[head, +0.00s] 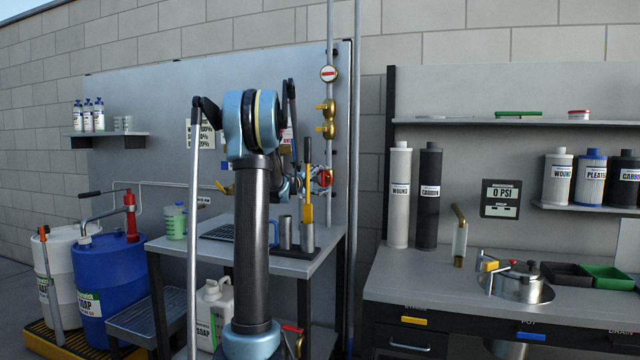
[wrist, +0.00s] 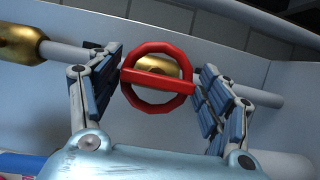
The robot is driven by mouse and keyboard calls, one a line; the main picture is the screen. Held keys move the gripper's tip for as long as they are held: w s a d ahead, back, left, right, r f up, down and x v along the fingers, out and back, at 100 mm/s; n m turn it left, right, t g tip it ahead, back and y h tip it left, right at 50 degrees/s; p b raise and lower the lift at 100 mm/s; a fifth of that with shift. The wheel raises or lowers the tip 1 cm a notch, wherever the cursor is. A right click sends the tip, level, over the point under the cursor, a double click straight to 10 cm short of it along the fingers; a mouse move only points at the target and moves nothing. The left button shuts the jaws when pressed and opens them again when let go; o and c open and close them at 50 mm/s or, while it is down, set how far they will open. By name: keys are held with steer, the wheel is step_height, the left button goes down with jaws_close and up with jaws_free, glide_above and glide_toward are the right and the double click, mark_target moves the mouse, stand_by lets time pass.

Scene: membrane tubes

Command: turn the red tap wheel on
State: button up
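The red tap wheel (wrist: 158,80) is a round red ring with a flat bar across it, in front of a brass valve body (wrist: 158,66) in the wrist view. My gripper (wrist: 160,85) is open, with one blue-padded finger on each side of the wheel. The left finger lies very close to the rim; I cannot tell whether it touches. A small gap shows on the right. In the head view the red wheel (head: 322,177) sits on the vertical pipe at the panel's right edge, partly hidden by my arm and gripper.
A grey bench (head: 330,240) with metal cups (head: 285,232) stands below. Another brass fitting (wrist: 20,45) is left in the wrist view.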

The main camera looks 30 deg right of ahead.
stand_by(0.3)
steer(key=shift+a, duration=0.1)
steer(key=v, duration=1.2)
